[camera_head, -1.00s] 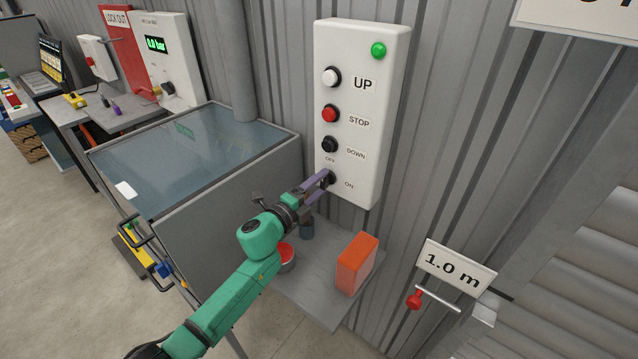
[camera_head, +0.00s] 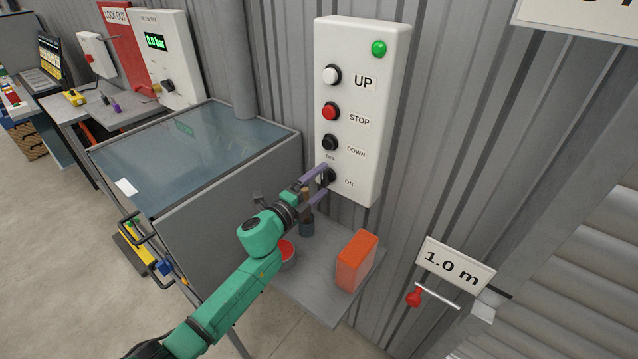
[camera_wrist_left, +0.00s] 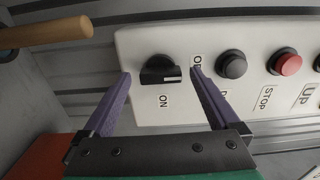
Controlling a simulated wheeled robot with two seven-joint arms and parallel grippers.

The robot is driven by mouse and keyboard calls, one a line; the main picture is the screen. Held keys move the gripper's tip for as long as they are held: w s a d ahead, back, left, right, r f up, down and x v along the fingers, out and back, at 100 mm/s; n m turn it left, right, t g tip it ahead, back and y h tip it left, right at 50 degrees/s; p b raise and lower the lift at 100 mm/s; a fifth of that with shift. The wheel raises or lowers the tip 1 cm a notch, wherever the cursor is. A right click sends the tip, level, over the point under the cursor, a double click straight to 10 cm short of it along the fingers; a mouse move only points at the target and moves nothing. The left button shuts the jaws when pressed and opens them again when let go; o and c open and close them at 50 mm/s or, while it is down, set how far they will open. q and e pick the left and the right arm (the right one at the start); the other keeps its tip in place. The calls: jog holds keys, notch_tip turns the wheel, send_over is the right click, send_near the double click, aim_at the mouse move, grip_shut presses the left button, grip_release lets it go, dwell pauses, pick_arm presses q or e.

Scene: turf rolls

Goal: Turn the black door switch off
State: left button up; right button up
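The black door switch (camera_head: 329,177) is a rotary knob low on the white control panel (camera_head: 372,60), between OFF above it and ON to its right. In the left wrist view the knob (camera_wrist_left: 160,72) has its white mark toward the right, on the side of the OFF label. My left gripper (camera_head: 322,183) is in front of the knob. Its purple fingers (camera_wrist_left: 161,76) are open, one on each side of the knob, with visible gaps. OFF is partly hidden by a finger in the wrist view. My right gripper is not in view.
Above the switch are black DOWN (camera_head: 330,143), red STOP (camera_head: 330,112) and white UP (camera_head: 331,75) buttons, and a green lamp (camera_head: 378,48). Below, a small grey shelf (camera_head: 310,295) holds an orange box (camera_head: 356,262) and a brown-handled item (camera_head: 306,222). A grey cabinet (camera_head: 235,190) stands left.

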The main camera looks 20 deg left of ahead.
pick_arm(q)
jog(key=shift+s, duration=0.1)
jog(key=b+v, duration=0.3)
jog(key=v, duration=1.1)
jog(key=shift+s, duration=0.2)
jog(key=shift+a, duration=0.1)
